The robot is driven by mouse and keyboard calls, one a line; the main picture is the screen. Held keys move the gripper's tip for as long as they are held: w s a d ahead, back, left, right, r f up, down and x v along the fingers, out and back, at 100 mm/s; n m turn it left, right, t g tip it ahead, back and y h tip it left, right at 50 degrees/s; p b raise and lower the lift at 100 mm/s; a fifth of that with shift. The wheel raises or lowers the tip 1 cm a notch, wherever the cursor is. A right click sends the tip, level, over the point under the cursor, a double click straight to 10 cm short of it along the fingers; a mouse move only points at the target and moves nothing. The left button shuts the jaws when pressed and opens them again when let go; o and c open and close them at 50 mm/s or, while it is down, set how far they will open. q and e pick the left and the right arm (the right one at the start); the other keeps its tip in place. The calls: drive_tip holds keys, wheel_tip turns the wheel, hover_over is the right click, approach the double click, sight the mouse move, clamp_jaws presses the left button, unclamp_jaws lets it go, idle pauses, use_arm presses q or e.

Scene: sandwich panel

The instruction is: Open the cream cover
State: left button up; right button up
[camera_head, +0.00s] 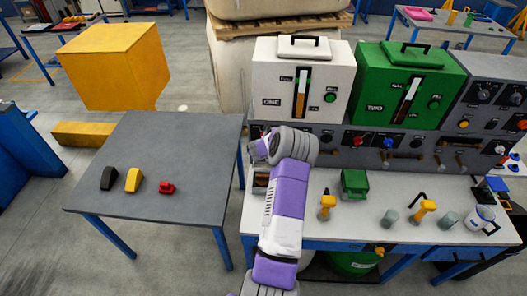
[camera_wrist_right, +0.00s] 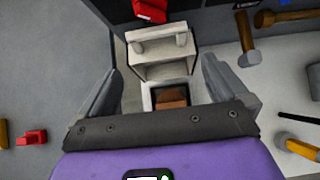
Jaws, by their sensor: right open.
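The cream cover (camera_wrist_right: 178,68) is a boxy piece with a bar handle in the right wrist view. It appears tilted up behind a white-rimmed square opening (camera_wrist_right: 149,98) with something brown inside; its exact angle is unclear. My right gripper (camera_wrist_right: 160,66) is open, with its fingers on either side of the cover and apparently apart from it. In the head view, my right gripper (camera_head: 262,148) is over the left end of the white bench, and the arm hides the cover. My left gripper is not in view.
A green covered box (camera_head: 354,183), yellow-handled tools (camera_head: 326,206) and grey cups stand on the white bench (camera_head: 300,215). Cream (camera_head: 302,80) and green (camera_head: 407,85) machines stand behind. A grey table (camera_head: 170,150) at left holds small black, yellow and red items.

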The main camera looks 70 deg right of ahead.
drive_tip(key=shift+b+v, duration=0.3)
drive_tip(key=shift+v, duration=2.1)
drive_tip(key=shift+w, duration=0.1)
